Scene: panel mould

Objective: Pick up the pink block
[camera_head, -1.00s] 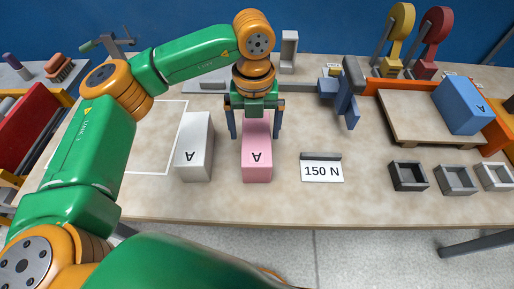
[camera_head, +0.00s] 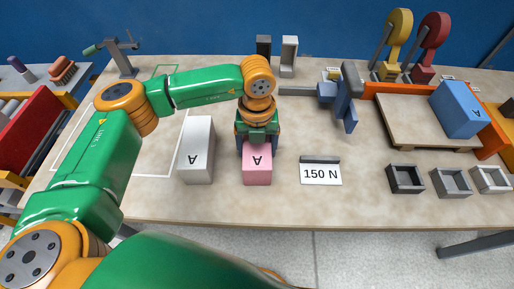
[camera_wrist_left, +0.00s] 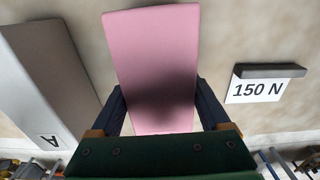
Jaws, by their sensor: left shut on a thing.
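The pink block (camera_head: 257,172), marked with an A, stands on the table in front of me in the head view. My left gripper (camera_head: 257,146) is over its far part, pointing down, with a finger on each side. In the left wrist view the pink block (camera_wrist_left: 155,60) lies between the two dark fingers of the left gripper (camera_wrist_left: 165,108), which is shut on it. The block's underside is hidden, and I see no gap between it and the table. My right gripper is not in view.
A white block (camera_head: 197,150) marked A stands close to the left of the pink one. A 150 N sign (camera_head: 321,172) stands to the right. Small open trays (camera_head: 405,178) line the right. A blue block (camera_head: 458,108) rests on a wooden board. The table front is clear.

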